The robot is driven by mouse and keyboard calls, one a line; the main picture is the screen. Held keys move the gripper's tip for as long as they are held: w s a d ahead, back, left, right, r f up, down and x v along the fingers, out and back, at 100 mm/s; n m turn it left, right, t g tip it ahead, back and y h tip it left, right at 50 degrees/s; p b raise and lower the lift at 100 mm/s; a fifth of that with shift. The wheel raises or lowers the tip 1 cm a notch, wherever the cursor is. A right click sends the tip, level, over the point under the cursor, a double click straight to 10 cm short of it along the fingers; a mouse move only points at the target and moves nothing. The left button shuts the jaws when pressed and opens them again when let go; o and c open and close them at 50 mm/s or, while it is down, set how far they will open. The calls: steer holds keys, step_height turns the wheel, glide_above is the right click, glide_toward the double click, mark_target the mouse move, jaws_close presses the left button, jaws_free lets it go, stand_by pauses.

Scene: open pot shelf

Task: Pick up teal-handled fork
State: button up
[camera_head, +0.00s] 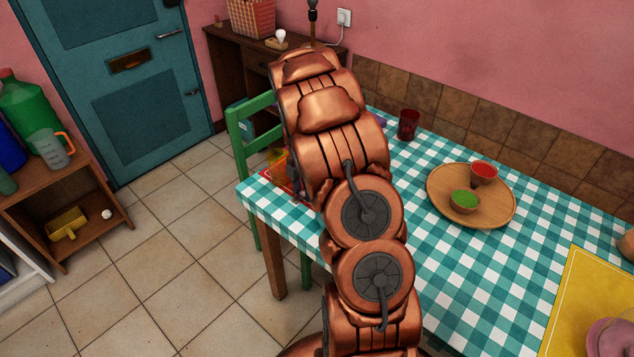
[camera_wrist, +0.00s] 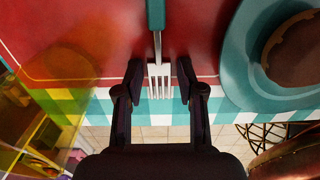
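The teal-handled fork (camera_wrist: 158,72) lies on a red placemat (camera_wrist: 85,25) in the wrist view. Its teal handle runs off the top edge, and its metal tines point down over the checked tablecloth edge. My gripper (camera_wrist: 159,65) is open, with one dark finger on each side of the fork's neck and tines. A gap shows between each finger and the fork; I cannot tell the height of the fingers above it. In the head view my arm hides the gripper and the fork.
A teal plate (camera_wrist: 237,62) with something brown is right of the fork. A see-through yellow thing (camera_wrist: 60,75) is at left. The table (camera_head: 440,290) has a wooden tray (camera_head: 500,207) with two small bowls and a red glass (camera_head: 408,124). A green chair (camera_head: 238,135) stands behind my arm.

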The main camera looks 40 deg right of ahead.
steer(key=shift+f, duration=0.1)
jaws_close()
steer(key=shift+a, duration=0.1)
